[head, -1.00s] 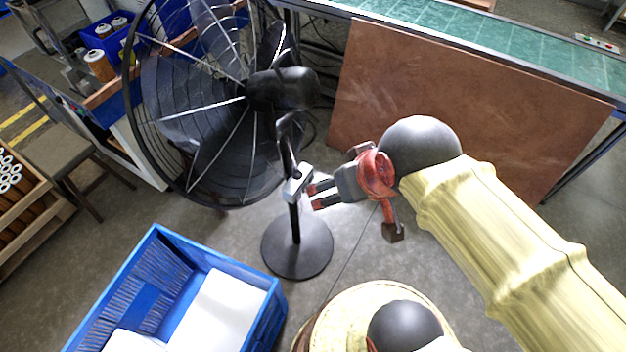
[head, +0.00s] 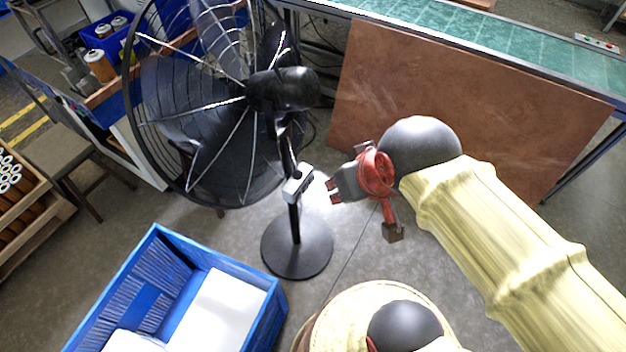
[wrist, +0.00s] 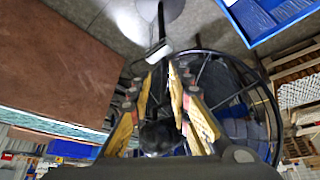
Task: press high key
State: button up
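A black pedestal fan (head: 225,100) stands on a round base (head: 297,248). A small light-grey control box (head: 298,183) sits on its pole, and the box also shows in the wrist view (wrist: 159,52). Its separate keys are too small to tell apart. My gripper (head: 333,191) is to the right of the box in the head view, with a visible gap between them there. In the wrist view the fingertips (wrist: 161,72) stand a little apart, with nothing held between them, and the box appears just beyond them.
A blue crate (head: 270,310) with white contents stands at the lower left. A brown board (head: 450,90) leans against a green-topped table (head: 450,35) behind my arm. The fan's wire cage (head: 135,120) spreads left of the pole. Grey floor is bare around the base.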

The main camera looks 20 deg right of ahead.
grip_shut()
dwell(1.3)
